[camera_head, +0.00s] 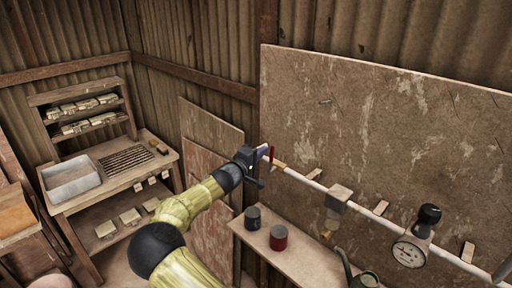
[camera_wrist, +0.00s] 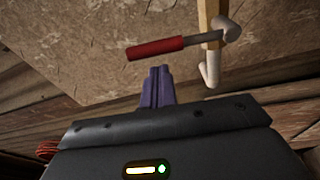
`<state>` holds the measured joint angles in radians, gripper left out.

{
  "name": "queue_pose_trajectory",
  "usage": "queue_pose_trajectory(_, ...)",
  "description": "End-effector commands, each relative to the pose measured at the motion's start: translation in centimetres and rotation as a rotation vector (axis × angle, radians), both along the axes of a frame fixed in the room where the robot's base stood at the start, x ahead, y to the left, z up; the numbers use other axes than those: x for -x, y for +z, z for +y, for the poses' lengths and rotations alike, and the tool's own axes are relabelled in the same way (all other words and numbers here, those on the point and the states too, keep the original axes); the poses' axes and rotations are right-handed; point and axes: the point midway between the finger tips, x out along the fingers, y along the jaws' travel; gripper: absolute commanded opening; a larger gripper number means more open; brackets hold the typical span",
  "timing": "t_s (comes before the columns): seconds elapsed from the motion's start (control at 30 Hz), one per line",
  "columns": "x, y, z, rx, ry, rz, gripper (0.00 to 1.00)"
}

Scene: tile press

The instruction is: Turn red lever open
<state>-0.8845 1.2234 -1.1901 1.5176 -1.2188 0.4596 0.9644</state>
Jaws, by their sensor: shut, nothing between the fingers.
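The red lever (camera_wrist: 156,48) shows in the wrist view as a red grip on a grey rod, lying nearly level across the picture. Its rod joins a white pipe fitting (camera_wrist: 211,66) at the right. In the head view the red lever (camera_head: 272,153) is small and stands roughly upright at the pipe's left end. My gripper (camera_wrist: 157,72) is shut and empty, its purple fingers together just below the red grip in the wrist view. I cannot tell whether the fingertips touch the lever. In the head view my gripper (camera_head: 263,150) is just left of the lever.
A white pipe (camera_head: 375,213) runs along the large board (camera_head: 390,120), with a gauge (camera_head: 409,251) at the right. Below, a shelf (camera_head: 313,270) bears a dark can (camera_head: 252,218), a red can (camera_head: 278,238) and a green watering can (camera_head: 364,280). A workbench (camera_head: 60,205) stands at the left.

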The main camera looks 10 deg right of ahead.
Motion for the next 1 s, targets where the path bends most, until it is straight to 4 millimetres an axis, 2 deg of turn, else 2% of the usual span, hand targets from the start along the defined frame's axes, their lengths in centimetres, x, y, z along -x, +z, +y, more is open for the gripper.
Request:
queue_pose_trajectory(0.2,0.92,0.02,-0.70,0.000,-0.005,0.001,0.00)
queue_pose_trajectory(0.67,0.91,-0.13,-0.16,0.000,0.003,-0.001,0.00)
queue_pose_trajectory(1.0,0.90,-0.10,-0.91,-0.002,-0.005,-0.001,0.00)
